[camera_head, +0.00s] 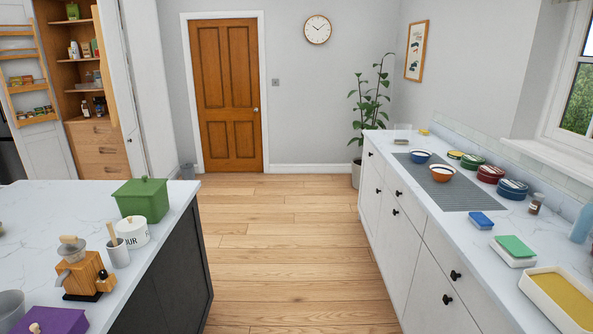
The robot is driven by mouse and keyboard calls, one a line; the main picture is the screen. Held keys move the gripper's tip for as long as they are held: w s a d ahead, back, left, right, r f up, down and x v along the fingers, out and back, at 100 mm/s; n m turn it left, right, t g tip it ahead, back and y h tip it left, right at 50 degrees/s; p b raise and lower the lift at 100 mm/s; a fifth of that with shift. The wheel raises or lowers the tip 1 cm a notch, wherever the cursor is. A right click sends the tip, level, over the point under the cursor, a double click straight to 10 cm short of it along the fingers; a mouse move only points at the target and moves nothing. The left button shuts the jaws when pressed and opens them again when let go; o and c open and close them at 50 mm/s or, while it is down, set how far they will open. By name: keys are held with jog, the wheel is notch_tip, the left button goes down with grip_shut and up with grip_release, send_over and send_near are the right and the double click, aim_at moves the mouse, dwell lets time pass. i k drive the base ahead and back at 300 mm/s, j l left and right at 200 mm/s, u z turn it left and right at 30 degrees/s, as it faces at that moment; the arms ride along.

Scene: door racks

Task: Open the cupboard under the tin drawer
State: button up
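The right-hand counter has a row of white fronts with black knobs, all shut. Shallow drawers sit above taller cupboard doors: a far drawer (376,160) over a far door (369,200), a middle drawer (408,203) over a middle door (397,240), and a near drawer (460,285) over a near door (432,305). No drawer's contents show, so I cannot tell which is the tin drawer. My gripper is not in view.
Wooden floor (290,250) is clear between the right counter (400,168) and the dark-sided island (170,265) at left. Bowls, round lidded containers and boxes stand on the counter. A tall larder (97,150) stands open at far left. A brown door (229,95) is shut at the back.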

aim_at(372, 185)
jog(key=i, duration=3.55)
jog(key=i+j+z, duration=0.15)
jog(key=i, duration=1.3)
jog(key=i+j+z, duration=0.1)
jog(key=i+z, duration=0.15)
jog(key=i, duration=0.15)
